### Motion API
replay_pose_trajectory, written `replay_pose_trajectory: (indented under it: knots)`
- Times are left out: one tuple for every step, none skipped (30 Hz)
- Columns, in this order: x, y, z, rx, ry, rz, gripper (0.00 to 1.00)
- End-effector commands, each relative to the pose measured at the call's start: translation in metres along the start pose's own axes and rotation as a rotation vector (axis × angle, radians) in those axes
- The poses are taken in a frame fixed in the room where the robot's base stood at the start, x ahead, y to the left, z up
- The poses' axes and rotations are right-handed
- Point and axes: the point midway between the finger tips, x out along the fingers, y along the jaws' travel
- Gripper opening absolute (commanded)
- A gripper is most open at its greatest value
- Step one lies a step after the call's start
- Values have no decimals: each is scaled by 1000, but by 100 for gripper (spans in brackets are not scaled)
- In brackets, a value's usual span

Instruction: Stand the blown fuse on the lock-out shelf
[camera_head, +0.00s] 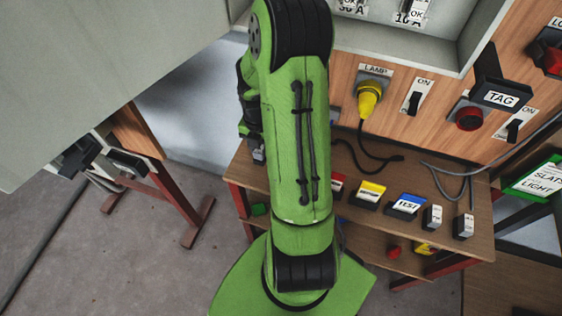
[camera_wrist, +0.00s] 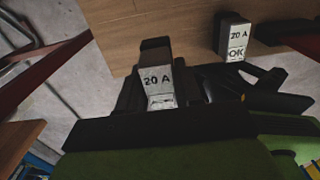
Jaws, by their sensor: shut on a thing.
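In the wrist view, my gripper (camera_wrist: 158,92) is shut on a fuse (camera_wrist: 156,78) with a white 20 A label. Its lower marking is too small to read. The held fuse is near the edge of a wooden surface; whether it touches is unclear. In the head view my green arm hides the gripper and held fuse. A lower shelf (camera_head: 362,247) under the bench holds a red item and a yellow-labelled item; I cannot tell whether it is the lock-out shelf.
The bench top (camera_head: 400,172) carries coloured labelled blocks, including a blue TEST block (camera_head: 407,206), and two small white-labelled pieces at right. A yellow lamp plug (camera_head: 368,100) and its cord are behind. A grey cabinet (camera_head: 100,70) fills the upper left. Floor is open at lower left.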

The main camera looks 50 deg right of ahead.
Motion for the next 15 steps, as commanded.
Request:
replay_pose_trajectory:
  knots:
    - [18, 0, -1, 0, 6, -3, 0]
    - [25, 0, -1, 0, 6, -3, 0]
    - [33, 0, -1, -1, 5, -1, 0]
    - [37, 0, -1, -1, 5, -1, 0]
    - [40, 0, -1, 0, 3, -1, 0]
    - [45, 0, 0, 0, 3, -2, 0]
    - [48, 0, 0, 0, 3, -2, 0]
    - [53, 0, 0, 1, 2, -2, 0]
    - [60, 0, -1, 0, 4, -2, 0]
    - [66, 0, -1, 0, 4, -1, 0]
    - [72, 0, -1, 0, 4, -1, 0]
    - [78, 0, -1, 0, 4, -1, 0]
    - [80, 0, 0, 0, 2, -1, 0]
    - [81, 0, 0, 0, 1, -1, 0]
    - [80, 0, 0, 0, -1, 0, 0]
